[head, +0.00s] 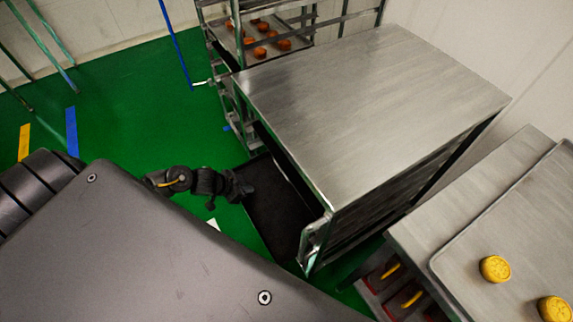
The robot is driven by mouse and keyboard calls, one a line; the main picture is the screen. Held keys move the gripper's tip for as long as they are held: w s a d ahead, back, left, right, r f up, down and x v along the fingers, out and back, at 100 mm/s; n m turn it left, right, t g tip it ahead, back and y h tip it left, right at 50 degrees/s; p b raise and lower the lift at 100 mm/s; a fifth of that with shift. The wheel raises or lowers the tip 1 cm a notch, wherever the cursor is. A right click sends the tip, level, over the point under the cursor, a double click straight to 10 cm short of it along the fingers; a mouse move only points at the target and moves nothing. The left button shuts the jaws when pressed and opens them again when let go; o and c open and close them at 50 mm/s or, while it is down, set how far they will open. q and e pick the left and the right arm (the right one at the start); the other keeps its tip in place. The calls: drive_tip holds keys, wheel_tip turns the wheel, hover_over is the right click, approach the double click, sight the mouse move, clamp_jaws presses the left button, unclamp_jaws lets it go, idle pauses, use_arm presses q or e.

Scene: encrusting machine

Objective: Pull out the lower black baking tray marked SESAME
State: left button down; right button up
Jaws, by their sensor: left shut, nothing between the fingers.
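A black baking tray (277,208) sticks out of the left side of the steel-topped rack (375,100), low down and close above the green floor. Its right part is hidden under the rack top, and no SESAME marking is readable. My left gripper (243,190) is at the tray's outer left edge, shut with nothing visible between its fingers. I cannot tell whether it touches the rim. My right gripper is not in view.
Another rack (262,45) behind holds a tray of orange-brown cakes. At the right, a steel table (480,200) bears a tray with yellow cakes, with red items on a shelf below. Green floor (130,110) lies open left of the rack.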

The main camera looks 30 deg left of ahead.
sight(255, 183)
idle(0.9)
